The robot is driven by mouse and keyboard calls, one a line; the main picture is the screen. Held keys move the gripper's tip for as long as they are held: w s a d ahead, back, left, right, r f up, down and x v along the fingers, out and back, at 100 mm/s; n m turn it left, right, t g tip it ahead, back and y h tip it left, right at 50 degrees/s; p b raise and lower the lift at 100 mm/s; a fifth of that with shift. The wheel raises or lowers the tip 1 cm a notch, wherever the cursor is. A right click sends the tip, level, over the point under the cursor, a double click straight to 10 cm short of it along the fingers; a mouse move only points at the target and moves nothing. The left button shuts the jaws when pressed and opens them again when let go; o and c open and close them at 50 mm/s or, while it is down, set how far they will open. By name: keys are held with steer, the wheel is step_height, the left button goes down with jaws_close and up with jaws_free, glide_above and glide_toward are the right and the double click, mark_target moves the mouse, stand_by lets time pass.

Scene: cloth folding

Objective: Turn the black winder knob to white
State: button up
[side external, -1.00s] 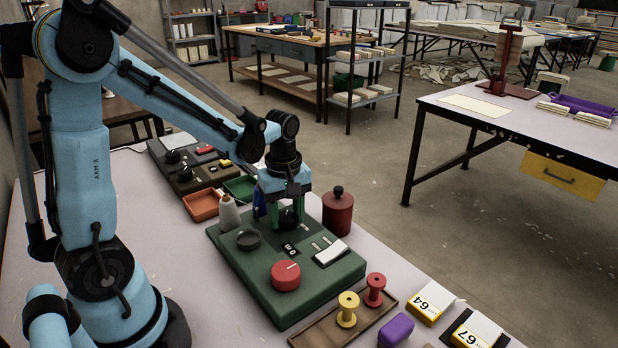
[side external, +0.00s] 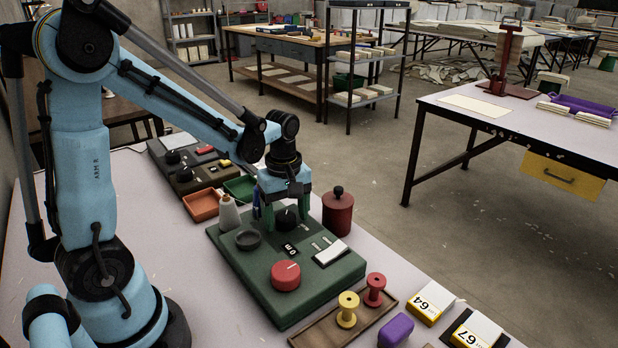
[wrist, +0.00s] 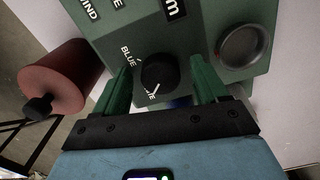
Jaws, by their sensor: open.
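The black winder knob (side external: 286,220) stands on the green control panel (side external: 320,283), below my gripper (side external: 286,213). In the wrist view the knob (wrist: 160,72) sits between the two green fingers of my gripper (wrist: 161,70). The fingers are open, with a gap on each side of the knob. The knob's white pointer line points down and slightly left in that view, toward a partly hidden label (wrist: 150,97) ending in "TE". The "BLUE" label (wrist: 130,56) is up and left of that one.
The panel also carries a red knob (side external: 286,275), a dark round dish (side external: 248,239) and a white switch (side external: 331,252). A dark red lidded canister (side external: 338,211) stands close to the right of my gripper. A white bottle (side external: 229,214) stands to its left.

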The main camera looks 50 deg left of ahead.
mark_target(286, 219)
step_height(286, 219, up, 12)
stand_by(0.8)
steer(key=s+d+f+m+t, duration=0.3)
steer(key=d+m+t, duration=0.4)
steer(key=m, duration=0.9)
steer(key=shift+s+f, duration=0.15)
steer(key=shift+s, duration=0.6)
